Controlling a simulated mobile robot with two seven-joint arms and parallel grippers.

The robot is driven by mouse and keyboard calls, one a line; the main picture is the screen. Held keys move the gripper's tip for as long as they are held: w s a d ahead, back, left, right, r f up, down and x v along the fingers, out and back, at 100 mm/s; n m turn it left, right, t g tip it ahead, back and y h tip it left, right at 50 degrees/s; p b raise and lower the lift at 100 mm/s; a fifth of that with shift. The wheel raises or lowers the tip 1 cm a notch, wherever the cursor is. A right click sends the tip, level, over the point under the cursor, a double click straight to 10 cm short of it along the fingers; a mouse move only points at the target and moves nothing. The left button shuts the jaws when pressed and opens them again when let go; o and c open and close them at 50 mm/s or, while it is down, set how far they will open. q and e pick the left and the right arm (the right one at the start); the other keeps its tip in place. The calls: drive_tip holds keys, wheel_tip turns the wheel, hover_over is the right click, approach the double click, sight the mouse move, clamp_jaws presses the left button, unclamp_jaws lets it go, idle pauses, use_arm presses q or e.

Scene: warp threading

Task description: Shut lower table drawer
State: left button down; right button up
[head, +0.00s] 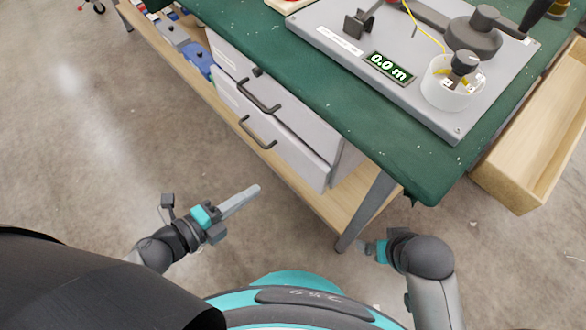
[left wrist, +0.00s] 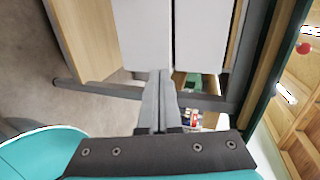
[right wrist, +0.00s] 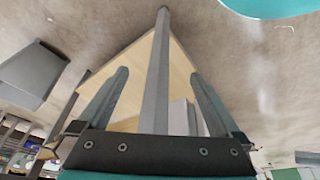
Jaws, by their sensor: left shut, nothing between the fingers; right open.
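In the head view a white drawer unit hangs under the green table. Its lower drawer (head: 285,152) has a dark bar handle (head: 257,132), below the upper drawer (head: 285,112). I cannot tell exactly how far the lower drawer stands out. My left gripper (head: 257,188) is shut and empty, apart from the lower drawer and in front of it. In the left wrist view its fingertips (left wrist: 160,73) overlap the edges of the white fronts, with the lower drawer (left wrist: 146,35) at left. My right gripper (head: 368,247) is open and empty near the table leg; its fingers show in the right wrist view (right wrist: 158,72).
The green tabletop (head: 250,35) overhangs the drawers and carries a grey threading device (head: 340,62). A wooden shelf (head: 330,212) runs below. A grey table leg (head: 368,210) stands near my right gripper. A wooden crate (head: 525,185) is at right. Floor at left is clear.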

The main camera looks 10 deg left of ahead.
use_arm(q)
drive_tip(key=b, duration=0.2)
approach(308, 157)
drive_tip(key=shift+m, duration=0.3)
drive_tip(key=w+d+f, duration=0.1)
drive_tip(key=w, duration=0.1)
drive_tip(key=w+d+f, duration=0.1)
drive_tip(key=f, duration=0.1)
drive_tip(key=shift+w+d+f, duration=0.1)
drive_tip(key=shift+w+d, duration=0.75)
drive_tip(key=shift+w, duration=0.1)
use_arm(e)
drive_tip(key=shift+t, duration=0.4)
drive_tip(key=shift+w+r, duration=0.2)
drive_tip(key=shift+r, duration=2.4)
use_arm(q)
drive_tip(key=shift+w+d, duration=0.1)
drive_tip(key=shift+w+d, duration=0.15)
drive_tip(key=shift+w, duration=0.1)
drive_tip(key=shift+w+d, duration=0.6)
drive_tip(key=shift+w, duration=0.1)
use_arm(e)
drive_tip(key=shift+s+f, duration=0.15)
drive_tip(key=shift+f, duration=0.65)
